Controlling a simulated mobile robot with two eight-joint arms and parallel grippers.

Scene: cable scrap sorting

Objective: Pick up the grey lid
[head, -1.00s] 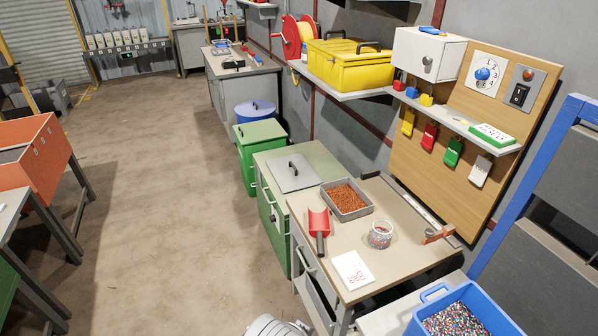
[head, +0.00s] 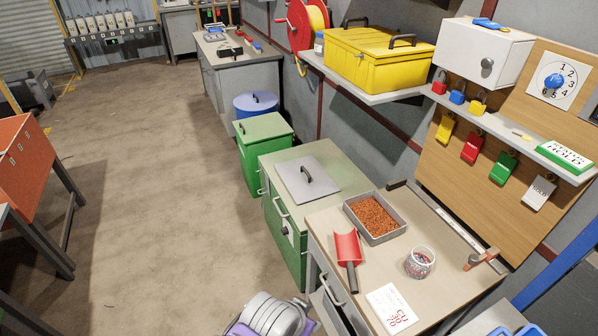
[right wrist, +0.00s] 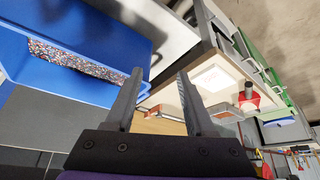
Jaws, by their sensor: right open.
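The grey lid (head: 318,187) is a flat square plate with a dark bar handle (head: 306,175). In the head view it lies on top of the green cabinet (head: 284,229), left of the tray of copper granules. My right gripper (right wrist: 160,80) is open and empty in the right wrist view, well apart from the lid. Part of my arm (head: 270,318) shows at the bottom edge of the head view, with no fingers visible. My left gripper is not in view.
The workbench (head: 330,232) beside the cabinet holds a grey tray (head: 399,233) of copper granules, a red scoop (head: 346,247), a clear cup (head: 419,263) and a white card (head: 391,308). A shelf with a yellow box (head: 374,62) is above.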

